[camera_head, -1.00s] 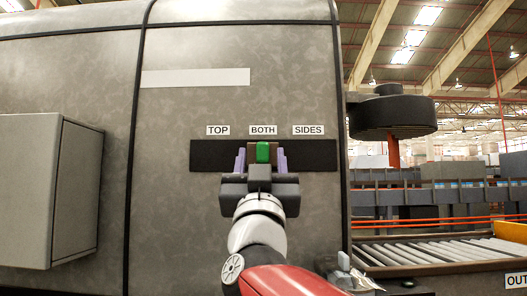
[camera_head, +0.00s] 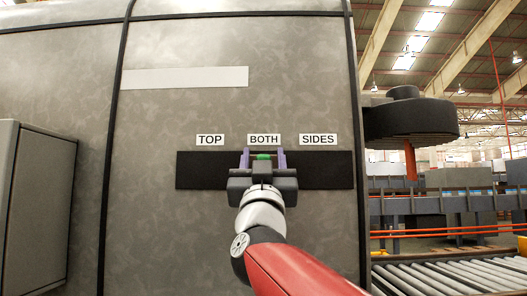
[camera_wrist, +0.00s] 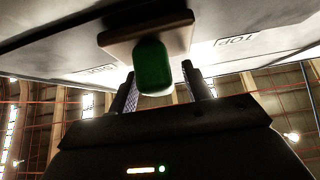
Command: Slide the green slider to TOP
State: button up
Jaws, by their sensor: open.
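The green slider (camera_head: 263,156) sits on a dark horizontal track (camera_head: 208,170) on the grey machine panel, below the BOTH label (camera_head: 264,140). The TOP label (camera_head: 210,140) is to its left and the SIDES label (camera_head: 318,139) to its right. My gripper (camera_head: 263,160) is open in front of the slider, one finger on each side of it in the head view, hiding its lower part. In the wrist view the slider (camera_wrist: 153,66) stands out from a brown base, just beyond and between my fingertips (camera_wrist: 160,78). I cannot tell whether they touch it.
A grey box (camera_head: 35,210) juts from the panel at the left. A dark round part (camera_head: 410,122) sticks out at the right, above a roller conveyor (camera_head: 450,278). A blank pale strip (camera_head: 185,78) is above the labels. The track is clear on both sides of my gripper.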

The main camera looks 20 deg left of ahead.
jog(key=shift+w+r, duration=0.15)
grip_shut()
jog(key=shift+h, duration=0.3)
